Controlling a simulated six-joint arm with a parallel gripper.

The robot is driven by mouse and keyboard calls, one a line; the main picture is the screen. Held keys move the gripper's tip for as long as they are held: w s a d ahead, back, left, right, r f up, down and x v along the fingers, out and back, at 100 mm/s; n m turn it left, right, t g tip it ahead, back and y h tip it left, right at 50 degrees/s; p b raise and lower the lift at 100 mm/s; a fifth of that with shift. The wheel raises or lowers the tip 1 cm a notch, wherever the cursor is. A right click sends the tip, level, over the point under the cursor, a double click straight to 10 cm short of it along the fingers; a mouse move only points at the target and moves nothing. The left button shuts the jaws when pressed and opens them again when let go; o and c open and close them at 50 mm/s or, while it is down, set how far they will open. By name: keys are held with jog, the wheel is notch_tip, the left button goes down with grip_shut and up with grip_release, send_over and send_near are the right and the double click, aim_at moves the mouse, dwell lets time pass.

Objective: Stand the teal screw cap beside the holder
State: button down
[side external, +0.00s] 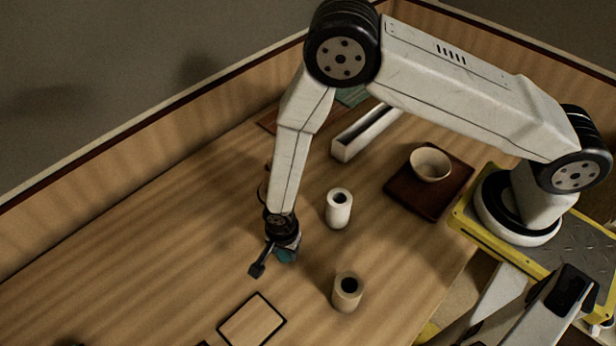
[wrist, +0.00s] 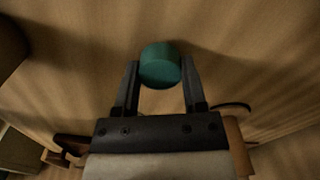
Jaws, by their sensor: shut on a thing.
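The teal screw cap (wrist: 160,64) is a short round cylinder. It sits between the two dark fingertips of my gripper (wrist: 160,78) in the wrist view, and the gripper is shut on it. In the side view the cap (side external: 287,256) shows partly behind my gripper (side external: 272,259), low over the wooden table; I cannot tell whether it touches the table. Two pale upright cylinders with dark round openings, one (side external: 339,208) right of the gripper and one (side external: 347,291) nearer the front, stand apart from it. I cannot tell for certain which thing is the holder.
A black-outlined square (side external: 253,320) lies on the table in front of the gripper. A cream bowl (side external: 431,163) sits on a dark brown tray (side external: 409,196) to the right. A long white trough (side external: 345,152) lies behind. The table's left side is mostly clear.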

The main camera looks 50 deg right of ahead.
jog(key=shift+f, duration=0.7)
dwell(0.9)
jog(key=shift+c, duration=0.3)
grip_release()
jog(key=shift+r, duration=0.15)
jog(key=shift+r, duration=3.75)
